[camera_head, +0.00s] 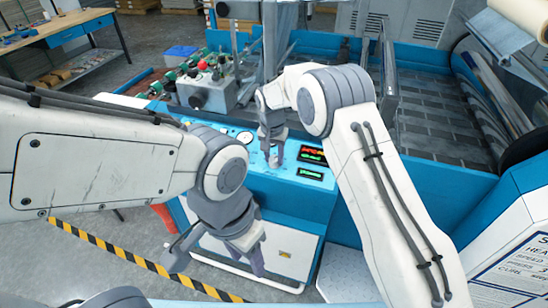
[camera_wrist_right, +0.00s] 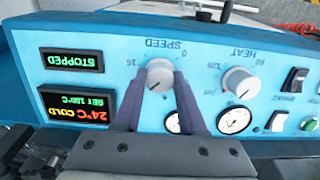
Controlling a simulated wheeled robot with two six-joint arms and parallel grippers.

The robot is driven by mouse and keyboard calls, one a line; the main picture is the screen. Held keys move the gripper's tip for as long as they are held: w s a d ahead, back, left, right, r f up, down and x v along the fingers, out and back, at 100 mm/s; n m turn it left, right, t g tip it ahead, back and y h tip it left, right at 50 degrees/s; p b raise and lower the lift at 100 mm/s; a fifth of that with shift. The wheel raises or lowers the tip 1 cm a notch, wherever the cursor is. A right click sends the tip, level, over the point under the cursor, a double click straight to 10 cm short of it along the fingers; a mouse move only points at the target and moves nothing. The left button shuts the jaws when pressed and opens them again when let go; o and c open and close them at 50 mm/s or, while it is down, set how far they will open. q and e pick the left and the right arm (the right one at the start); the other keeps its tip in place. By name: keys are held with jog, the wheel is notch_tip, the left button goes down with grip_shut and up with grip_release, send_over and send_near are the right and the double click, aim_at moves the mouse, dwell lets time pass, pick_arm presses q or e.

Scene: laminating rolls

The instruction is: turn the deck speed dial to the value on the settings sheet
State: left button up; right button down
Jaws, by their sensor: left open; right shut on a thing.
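The speed dial (camera_wrist_right: 160,74) is a light grey knob on the blue control panel, with SPEED printed beside it and scale marks 0 and 16. My right gripper (camera_wrist_right: 160,84) is shut on the dial, with one finger on each side of it. In the head view my right gripper (camera_head: 273,163) points down at the panel and hides the dial. The settings sheet (camera_head: 515,268) is at the lower right, cut off by the frame; lines for speed and curl show, but I cannot read the values surely. My left gripper (camera_head: 216,268) is open and empty in front of the machine.
The heat dial (camera_wrist_right: 239,83), a round gauge (camera_wrist_right: 233,120) and black switches (camera_wrist_right: 294,79) sit beside the speed dial. A green display (camera_wrist_right: 74,61) reads STOPPED; another (camera_wrist_right: 77,106) reads 24°C COLD, SET 100°C. A workbench (camera_head: 70,30) stands at the back left.

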aim_at(273, 161)
jog(key=shift+c, duration=2.4)
grip_release()
notch_tip(273, 161, up, 10)
jog(key=s+b, duration=0.1)
jog(key=b, duration=0.1)
jog(key=shift+a+r, duration=0.2)
